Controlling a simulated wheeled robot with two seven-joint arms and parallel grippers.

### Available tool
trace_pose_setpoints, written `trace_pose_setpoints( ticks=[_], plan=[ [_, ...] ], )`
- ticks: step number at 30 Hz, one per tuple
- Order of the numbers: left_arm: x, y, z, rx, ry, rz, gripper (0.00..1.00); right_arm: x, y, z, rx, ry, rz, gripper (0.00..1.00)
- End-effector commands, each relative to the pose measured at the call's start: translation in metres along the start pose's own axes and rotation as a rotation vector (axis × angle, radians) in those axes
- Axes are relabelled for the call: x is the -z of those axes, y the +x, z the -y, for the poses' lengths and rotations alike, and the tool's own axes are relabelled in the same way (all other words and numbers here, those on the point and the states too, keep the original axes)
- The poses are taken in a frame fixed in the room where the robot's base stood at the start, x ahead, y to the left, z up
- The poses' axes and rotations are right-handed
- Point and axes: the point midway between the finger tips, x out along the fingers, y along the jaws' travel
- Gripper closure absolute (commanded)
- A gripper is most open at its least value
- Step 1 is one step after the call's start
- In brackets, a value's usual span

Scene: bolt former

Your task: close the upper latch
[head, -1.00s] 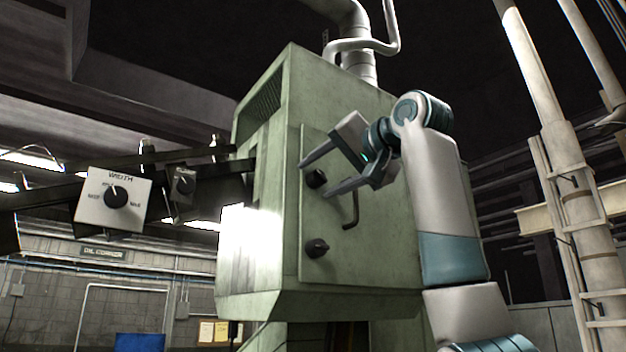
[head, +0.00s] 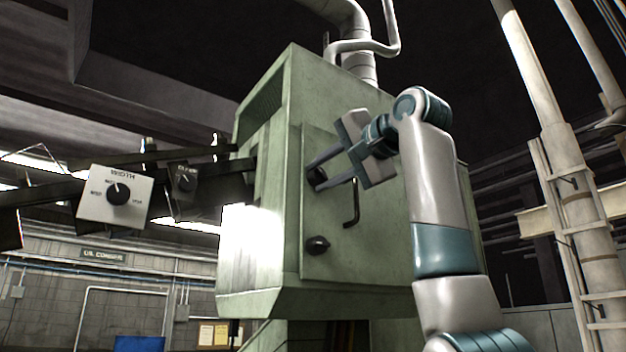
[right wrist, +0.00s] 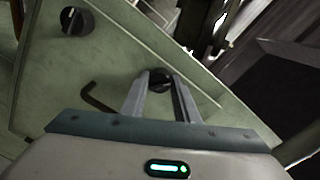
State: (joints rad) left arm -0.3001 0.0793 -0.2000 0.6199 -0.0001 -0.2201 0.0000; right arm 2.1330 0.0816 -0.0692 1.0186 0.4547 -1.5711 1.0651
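The upper latch (head: 317,177) is a dark round knob near the left edge of the green machine's side door (head: 335,240). It also shows in the right wrist view (right wrist: 160,77), partly covered by the fingers. My right gripper (head: 314,175) reaches in from the right, with one finger above and one below the latch. In the right wrist view the gripper (right wrist: 160,80) has its fingertips close against both sides of the knob and looks shut on it. The latch's exact turn is hard to see. My left gripper is not in view.
A lower latch (head: 318,245) of the same kind sits further down the door. A bent dark handle (head: 352,205) stands out just right of the upper latch. A dark arm with a width dial (head: 117,194) juts out left of the machine.

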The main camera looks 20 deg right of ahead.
Motion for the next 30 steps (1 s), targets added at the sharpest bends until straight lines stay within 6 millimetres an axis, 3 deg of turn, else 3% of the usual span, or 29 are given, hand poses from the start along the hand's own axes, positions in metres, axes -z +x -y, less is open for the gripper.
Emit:
trace_pose_setpoints(
  ticks=[6,17,30],
  plan=[
    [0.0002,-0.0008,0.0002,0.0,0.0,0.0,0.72,0.0007,0.0,-0.0003,-0.001,-0.035,-0.001,1.0],
    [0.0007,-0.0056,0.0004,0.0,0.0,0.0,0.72,0.0006,0.0002,-0.0005,-0.002,-0.323,-0.001,1.0],
    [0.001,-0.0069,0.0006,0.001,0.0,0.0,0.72,0.0009,-0.0001,-0.0002,-0.001,-0.384,-0.001,1.0]
  ],
)
